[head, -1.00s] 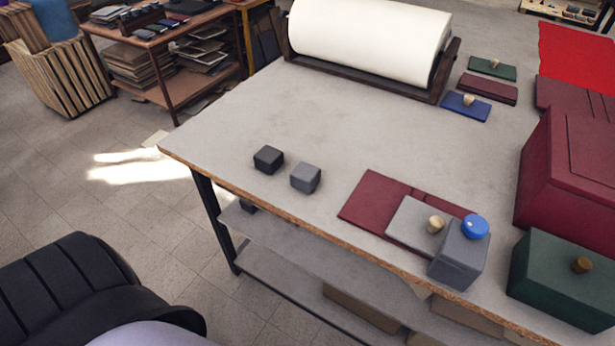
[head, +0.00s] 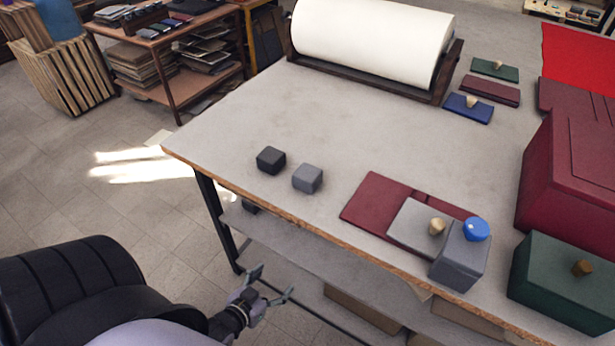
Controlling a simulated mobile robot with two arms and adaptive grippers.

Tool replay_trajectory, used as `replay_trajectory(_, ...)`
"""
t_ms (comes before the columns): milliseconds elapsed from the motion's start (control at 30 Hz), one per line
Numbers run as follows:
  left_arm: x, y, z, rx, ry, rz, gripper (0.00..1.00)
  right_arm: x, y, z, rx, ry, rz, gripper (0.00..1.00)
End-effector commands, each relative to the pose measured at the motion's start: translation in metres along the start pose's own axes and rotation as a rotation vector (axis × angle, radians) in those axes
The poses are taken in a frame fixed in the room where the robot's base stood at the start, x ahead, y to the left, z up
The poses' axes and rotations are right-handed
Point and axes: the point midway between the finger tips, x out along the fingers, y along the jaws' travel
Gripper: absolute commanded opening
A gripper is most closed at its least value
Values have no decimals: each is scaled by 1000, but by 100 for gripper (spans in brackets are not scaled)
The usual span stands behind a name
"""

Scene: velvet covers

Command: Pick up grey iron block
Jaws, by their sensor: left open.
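Two small blocks sit side by side near the left front edge of the grey worktable (head: 350,110). The lighter grey block (head: 307,179) is on the right, and a darker, near-black grey block (head: 271,160) is on the left, a short gap apart. Which of the two is iron I cannot tell by look alone. My left gripper (head: 270,283) is open and empty, with its fingers spread. It shows in front of the table, below the blocks in the picture, and touches neither. My right gripper is not in view.
A maroon cover (head: 374,205), a grey board (head: 412,228) and a grey box (head: 460,259) with a blue knob (head: 476,229) lie right of the blocks. A green box (head: 562,280) and large maroon box (head: 570,170) stand farther right. A white roll (head: 370,38) is behind. The table's middle is clear.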

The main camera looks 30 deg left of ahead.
Motion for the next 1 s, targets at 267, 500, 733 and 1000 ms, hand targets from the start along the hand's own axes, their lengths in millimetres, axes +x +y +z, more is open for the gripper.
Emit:
replay_trajectory(267, -54, -18, -181, -9, 397, -3, 73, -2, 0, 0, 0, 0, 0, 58)
replay_trajectory(500, -59, -18, -221, -10, 475, 2, 73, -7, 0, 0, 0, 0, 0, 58)
replay_trajectory(733, -16, -18, -244, -10, 474, 3, 73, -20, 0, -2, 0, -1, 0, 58)
replay_trajectory(1000, 29, -18, -265, -9, 471, 2, 73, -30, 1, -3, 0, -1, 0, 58)
